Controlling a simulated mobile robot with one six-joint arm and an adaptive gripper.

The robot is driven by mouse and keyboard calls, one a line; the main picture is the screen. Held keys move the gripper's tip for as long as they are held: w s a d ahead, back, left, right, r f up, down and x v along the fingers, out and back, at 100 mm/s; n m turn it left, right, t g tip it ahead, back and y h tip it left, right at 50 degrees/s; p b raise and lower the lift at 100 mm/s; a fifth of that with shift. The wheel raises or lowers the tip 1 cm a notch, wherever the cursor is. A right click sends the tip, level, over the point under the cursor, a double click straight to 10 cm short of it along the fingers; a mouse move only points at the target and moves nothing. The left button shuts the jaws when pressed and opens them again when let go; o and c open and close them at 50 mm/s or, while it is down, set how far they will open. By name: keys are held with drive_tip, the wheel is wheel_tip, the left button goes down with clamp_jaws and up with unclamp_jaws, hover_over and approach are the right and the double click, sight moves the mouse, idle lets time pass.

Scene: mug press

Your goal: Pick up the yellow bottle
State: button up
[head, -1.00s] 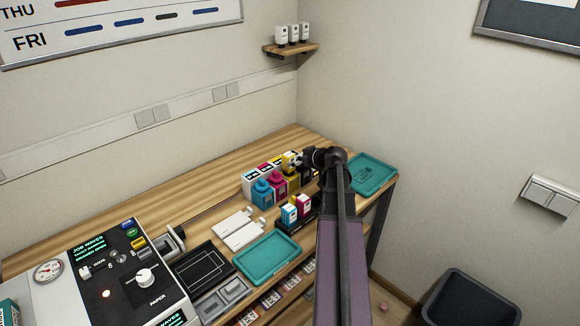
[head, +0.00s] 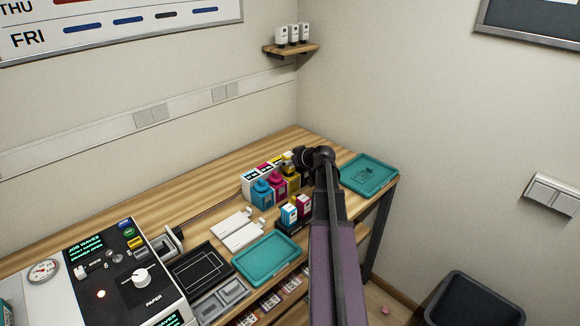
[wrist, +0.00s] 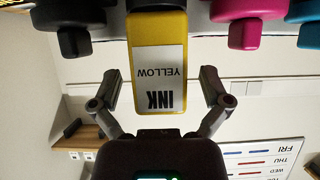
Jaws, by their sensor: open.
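The yellow bottle (wrist: 159,30) fills the upper middle of the wrist view, with a white INK YELLOW label shown upside down. In the head view only some of the yellow bottle (head: 293,182) shows, beside the magenta bottle and partly hidden by my arm. My gripper (wrist: 160,88) is open, with one finger on each side of the bottle in the wrist view and a visible gap to both. I cannot tell how deep the bottle sits between the fingers. In the head view my gripper (head: 299,158) is at the bottle row.
Magenta (wrist: 243,30) and cyan (wrist: 308,34) bottles stand on one side, a black bottle (wrist: 75,30) on the other. Ink boxes (head: 251,178) stand behind the row. Teal trays lie right (head: 369,174) and in front (head: 266,258). Small cartridges (head: 289,213) stand nearby.

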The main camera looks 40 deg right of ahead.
sight(288, 154)
idle(0.3)
clamp_jaws()
drive_tip(key=shift+r, duration=0.15)
idle(0.3)
wheel_tip(288, 154, up, 3)
drive_tip(key=p, duration=0.3)
drive_tip(key=shift+s+a+r+p, duration=0.35)
drive_tip(key=shift+s+a, duration=0.4)
drive_tip(key=shift+s, duration=1.85)
drive_tip(key=shift+s+a+r+p, duration=0.25)
drive_tip(key=shift+s+a, duration=0.5)
drive_tip(key=shift+s, duration=1.8)
drive_tip(key=shift+s+a+r+p, duration=0.35)
drive_tip(key=shift+s+a, duration=0.4)
drive_tip(key=shift+s, duration=1.85)
drive_tip(key=shift+f, duration=0.1)
